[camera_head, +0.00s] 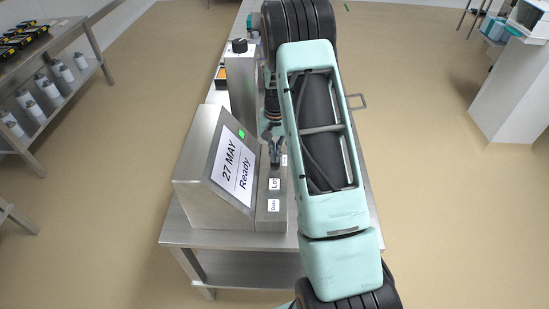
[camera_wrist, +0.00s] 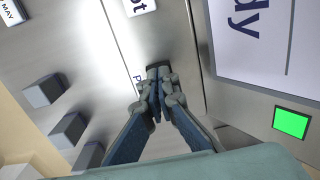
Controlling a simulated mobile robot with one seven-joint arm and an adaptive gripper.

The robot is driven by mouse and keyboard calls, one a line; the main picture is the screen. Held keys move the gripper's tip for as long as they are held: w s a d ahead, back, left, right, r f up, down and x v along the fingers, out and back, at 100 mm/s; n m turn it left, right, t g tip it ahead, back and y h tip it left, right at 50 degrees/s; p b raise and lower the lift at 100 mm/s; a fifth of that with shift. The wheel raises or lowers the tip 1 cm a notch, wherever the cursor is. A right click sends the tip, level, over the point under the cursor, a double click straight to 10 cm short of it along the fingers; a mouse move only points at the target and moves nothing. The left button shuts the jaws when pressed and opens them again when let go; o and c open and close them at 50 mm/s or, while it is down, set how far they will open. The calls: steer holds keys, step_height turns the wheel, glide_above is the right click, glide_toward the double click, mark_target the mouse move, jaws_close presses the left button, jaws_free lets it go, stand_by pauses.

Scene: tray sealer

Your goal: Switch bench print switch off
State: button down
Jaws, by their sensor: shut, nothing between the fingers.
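A metal display unit (camera_head: 200,150) stands on the bench; its screen (camera_head: 236,165) reads "27 MAY Ready" with a green square lit. A sloped panel (camera_head: 270,215) beside it carries labels, one reading "Lot". My gripper (camera_wrist: 158,72) is shut, its fingertips at the panel by a label (camera_wrist: 138,84) of which only a "P" shows. The print switch cannot be made out; the fingers cover the spot beside that label. Whether the tips touch the panel is unclear. In the head view my gripper (camera_head: 274,152) is partly hidden by my arm.
Several dark grey blocks (camera_wrist: 68,130) stick out at the left in the wrist view. A box with a black knob (camera_head: 239,46) stands farther back on the bench (camera_head: 183,238). A shelf rack (camera_head: 85,75) with bottles is at the left. Open floor lies around the bench.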

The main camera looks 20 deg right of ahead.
steer(key=shift+f, duration=0.3)
steer(key=shift+r+p, duration=1.6)
steer(key=shift+r, duration=1.95)
